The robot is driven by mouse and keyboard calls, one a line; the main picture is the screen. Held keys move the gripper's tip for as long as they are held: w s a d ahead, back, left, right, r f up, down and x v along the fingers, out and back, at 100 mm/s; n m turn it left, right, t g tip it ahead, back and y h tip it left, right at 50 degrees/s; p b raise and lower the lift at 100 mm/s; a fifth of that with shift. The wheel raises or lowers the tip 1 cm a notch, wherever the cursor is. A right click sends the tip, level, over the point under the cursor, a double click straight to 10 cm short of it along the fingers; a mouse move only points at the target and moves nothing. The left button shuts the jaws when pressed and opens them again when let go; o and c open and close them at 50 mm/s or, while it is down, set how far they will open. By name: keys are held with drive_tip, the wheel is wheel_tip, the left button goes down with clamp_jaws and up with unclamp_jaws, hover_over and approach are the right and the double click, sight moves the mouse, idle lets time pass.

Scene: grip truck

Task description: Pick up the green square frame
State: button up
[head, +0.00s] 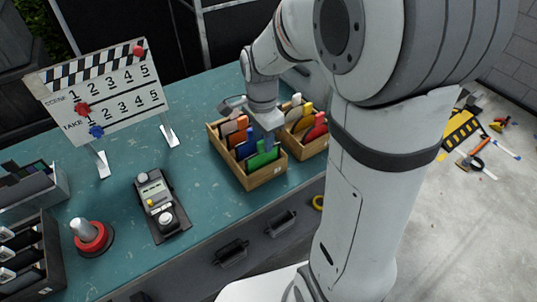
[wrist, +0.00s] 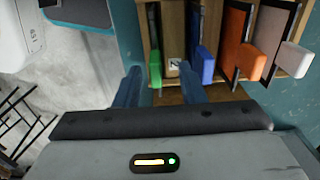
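The green square frame (head: 262,159) stands on edge at the near end of a wooden box, next to a blue one. In the wrist view only the narrow edge of the green frame (wrist: 154,67) shows; its square face cannot be made out. My gripper (head: 265,138) points down over the box. In the wrist view my gripper (wrist: 160,88) is open, its two blue-grey fingers apart. The green edge lies ahead between them, closer to the left finger. Whether a finger touches it cannot be told.
The wooden box (head: 251,181) also holds blue (wrist: 208,65), orange (wrist: 243,60) and white (wrist: 292,58) pieces. A second wooden box (head: 311,150) stands right beside it. A clapperboard (head: 105,108), a control box (head: 161,205) and a red-based knob (head: 91,237) stand left on the teal bench.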

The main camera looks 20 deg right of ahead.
sight(262, 147)
wheel_tip(262, 147, down, 4)
drive_tip(key=shift+a+r, duration=0.1)
drive_tip(key=shift+r, duration=0.1)
drive_tip(key=shift+s, duration=0.1)
clamp_jaws()
idle(0.3)
